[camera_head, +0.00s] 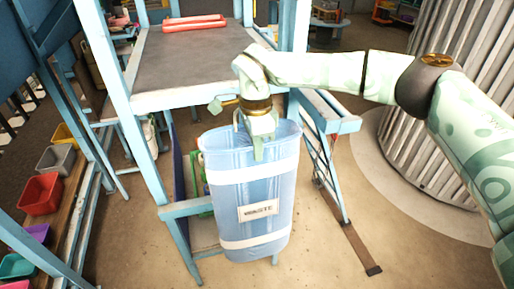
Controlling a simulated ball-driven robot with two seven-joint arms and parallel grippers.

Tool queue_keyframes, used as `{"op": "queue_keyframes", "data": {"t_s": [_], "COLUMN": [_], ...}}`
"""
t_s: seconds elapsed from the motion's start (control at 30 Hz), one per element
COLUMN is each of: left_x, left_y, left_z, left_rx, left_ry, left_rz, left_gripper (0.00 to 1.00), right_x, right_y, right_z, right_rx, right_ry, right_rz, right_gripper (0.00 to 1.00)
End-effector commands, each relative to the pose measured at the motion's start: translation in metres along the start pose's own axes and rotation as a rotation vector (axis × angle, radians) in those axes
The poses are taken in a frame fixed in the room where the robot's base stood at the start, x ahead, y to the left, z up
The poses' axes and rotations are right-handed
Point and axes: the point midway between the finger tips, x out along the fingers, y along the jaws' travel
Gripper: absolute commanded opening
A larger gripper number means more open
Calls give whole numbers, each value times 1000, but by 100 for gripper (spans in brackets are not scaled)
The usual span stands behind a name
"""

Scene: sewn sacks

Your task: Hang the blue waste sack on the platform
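The blue waste sack (228,192) is upright, translucent light blue with white bands and a label reading "WASTE" on its front. It shows in the middle of the view, in front of the platform (195,66), a grey deck in a light-blue frame. My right gripper (258,148) points down at the sack's open top, with a fingertip overlapping the rim. The far finger is hidden, so I cannot tell whether it grips the sack. Whether the sack's weight rests on the frame is also unclear. My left gripper is not in view.
Red bars (194,22) lie on the platform deck. A light-blue trestle leg (328,165) stands right of the sack, near a ribbed grey column (468,50). Coloured bins, including a red one (41,194), line the left side. Bare floor is free at the front.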

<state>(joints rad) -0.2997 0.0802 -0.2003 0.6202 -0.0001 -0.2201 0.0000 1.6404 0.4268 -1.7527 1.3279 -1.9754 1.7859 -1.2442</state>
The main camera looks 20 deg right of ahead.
Motion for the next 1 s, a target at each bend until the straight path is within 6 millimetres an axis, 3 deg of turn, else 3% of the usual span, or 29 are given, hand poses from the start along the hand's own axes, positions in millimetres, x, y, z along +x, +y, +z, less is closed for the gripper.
{"op": "queue_keyframes", "data": {"t_s": [1.0], "left_x": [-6], "left_y": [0], "left_z": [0], "left_rx": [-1], "left_ry": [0], "left_rz": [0], "left_gripper": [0], "right_x": [-2], "right_y": [-15], "right_z": [0], "right_rx": [0], "right_ry": [0], "right_rz": [0], "right_gripper": [0]}}
